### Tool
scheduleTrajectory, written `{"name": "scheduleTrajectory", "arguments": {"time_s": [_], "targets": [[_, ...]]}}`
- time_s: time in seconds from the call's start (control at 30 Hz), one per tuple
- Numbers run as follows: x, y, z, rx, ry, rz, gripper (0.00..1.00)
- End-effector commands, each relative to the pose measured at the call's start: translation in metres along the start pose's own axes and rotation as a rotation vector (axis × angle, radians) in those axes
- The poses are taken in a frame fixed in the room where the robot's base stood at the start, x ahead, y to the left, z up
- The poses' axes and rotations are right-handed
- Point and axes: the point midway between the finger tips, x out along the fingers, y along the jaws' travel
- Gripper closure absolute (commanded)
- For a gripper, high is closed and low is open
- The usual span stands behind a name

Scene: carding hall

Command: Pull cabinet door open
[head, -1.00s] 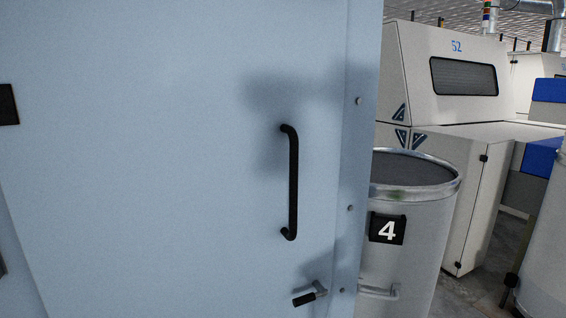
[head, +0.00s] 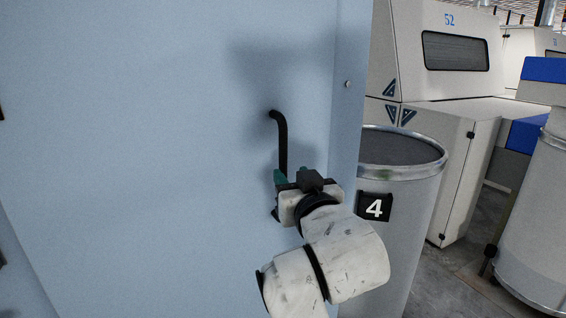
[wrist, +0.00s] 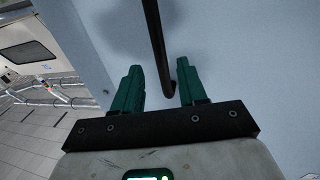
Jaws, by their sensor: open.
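The light blue cabinet door (head: 150,150) fills the left and middle of the head view and looks shut. Its black bar handle (head: 282,142) stands upright near the door's right edge; its lower part is hidden by my gripper (head: 290,178). In the wrist view the handle (wrist: 155,40) runs down between the green fingers of my gripper (wrist: 157,83). The fingers are open, one on each side of the bar, with gaps showing. Whether a finger touches the bar cannot be told.
A grey can (head: 408,220) with a number 4 plate stands close to the right of the cabinet. A white machine (head: 455,95) marked 52 is behind it. Another grey can (head: 535,225) is at the far right. Grey floor shows between them.

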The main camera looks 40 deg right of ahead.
Motion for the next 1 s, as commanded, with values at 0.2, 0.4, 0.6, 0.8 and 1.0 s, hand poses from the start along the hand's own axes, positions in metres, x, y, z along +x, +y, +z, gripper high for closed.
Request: {"name": "scheduleTrajectory", "arguments": {"time_s": [0.2,0.4,0.6,0.8,1.0], "targets": [[0.041,0.001,-0.001,-0.002,-0.002,0.002,0.58],[0.065,0.000,0.000,0.000,-0.003,0.000,0.58],[0.074,0.000,0.001,0.000,-0.002,0.000,0.58],[0.074,0.000,0.001,0.000,-0.002,-0.001,0.58],[0.074,0.000,0.001,0.000,-0.002,-0.001,0.74]]}}
